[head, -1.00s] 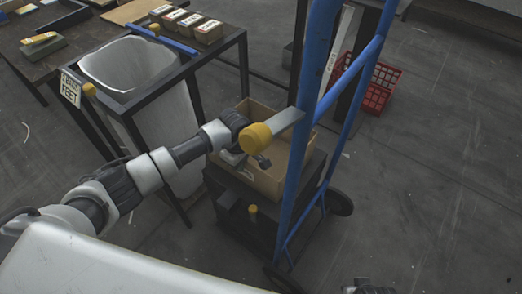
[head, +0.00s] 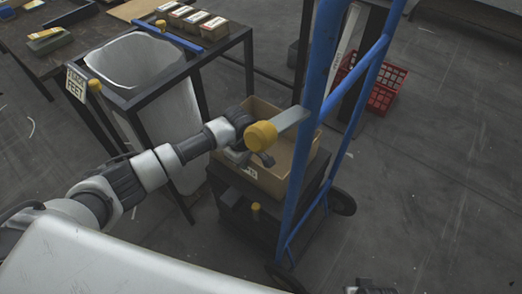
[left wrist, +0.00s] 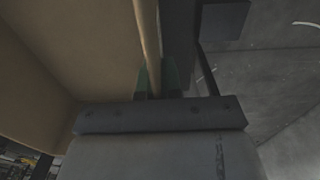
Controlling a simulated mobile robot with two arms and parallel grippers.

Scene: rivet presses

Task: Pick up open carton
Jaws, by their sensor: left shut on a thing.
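The open carton (head: 280,181) is a brown, topless box on a black stand beside the blue hand truck in the head view. My left gripper (head: 250,157) is at its near left wall, partly hidden by a yellow knob. In the left wrist view the carton wall (left wrist: 148,40) runs between the two green-padded fingers (left wrist: 155,82), which are shut on it. The carton's far right side is partly hidden behind the blue post. A dark part at the bottom edge of the head view may be my right gripper (head: 371,286); its fingers cannot be made out.
The blue hand truck (head: 312,130) stands upright against the carton's right side. The black stand (head: 240,208) is under the carton. A black-framed table with a white bin (head: 140,70) is at left. A red crate (head: 383,92) lies behind.

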